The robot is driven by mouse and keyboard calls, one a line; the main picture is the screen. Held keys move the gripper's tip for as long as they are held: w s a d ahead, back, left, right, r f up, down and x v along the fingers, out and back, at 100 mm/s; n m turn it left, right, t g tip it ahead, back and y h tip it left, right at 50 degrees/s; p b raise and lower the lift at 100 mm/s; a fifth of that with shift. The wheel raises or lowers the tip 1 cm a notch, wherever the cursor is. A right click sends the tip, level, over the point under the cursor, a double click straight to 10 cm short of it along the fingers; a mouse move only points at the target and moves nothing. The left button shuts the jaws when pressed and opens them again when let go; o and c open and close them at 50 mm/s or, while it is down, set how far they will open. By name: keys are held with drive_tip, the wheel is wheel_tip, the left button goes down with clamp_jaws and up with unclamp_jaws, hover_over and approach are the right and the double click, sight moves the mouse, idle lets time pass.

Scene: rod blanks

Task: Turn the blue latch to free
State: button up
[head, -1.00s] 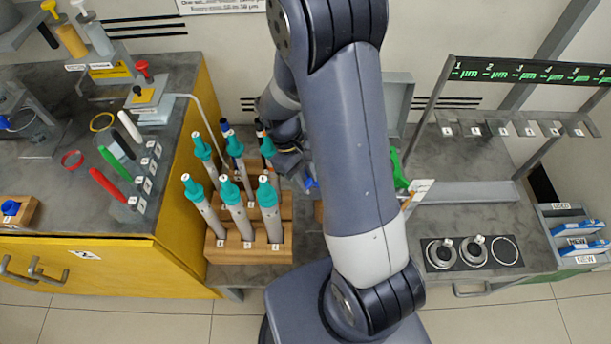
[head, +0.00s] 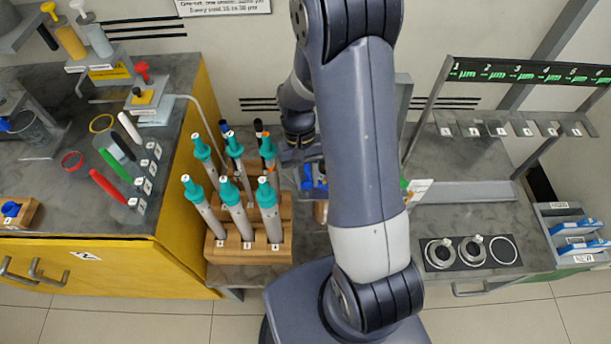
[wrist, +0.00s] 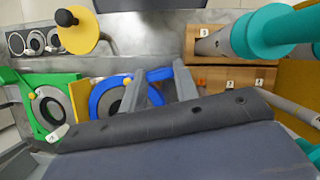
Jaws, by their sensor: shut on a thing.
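The blue latch (wrist: 160,74) shows in the wrist view as a short blue piece beside a blue ring (wrist: 104,97) with a dark centre. My gripper (wrist: 158,80) has a grey finger on each side of the latch and is shut on it. The near part of the latch is partly hidden by the fingers and gripper body. In the head view blue parts (head: 308,176) show just below my gripper (head: 301,150), partly behind my arm. The exact angle of the latch is hard to tell.
A green holder (wrist: 38,102) with a ring and a yellow part (wrist: 80,101) stand left of the blue ring. A wooden rack (head: 247,255) with several teal-topped rods stands close left of my gripper. Round metal cups (head: 440,254) sit at right.

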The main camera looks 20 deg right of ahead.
drive_tip(key=shift+d+m+y, duration=0.1)
drive_tip(key=shift+m+y, duration=0.4)
drive_tip(key=shift+m, duration=1.1)
drive_tip(key=o, duration=1)
drive_tip(key=shift+r, duration=0.1)
drive_tip(key=v, duration=1)
drive_tip(key=shift+d+r, duration=0.15)
drive_tip(key=shift+r, duration=0.2)
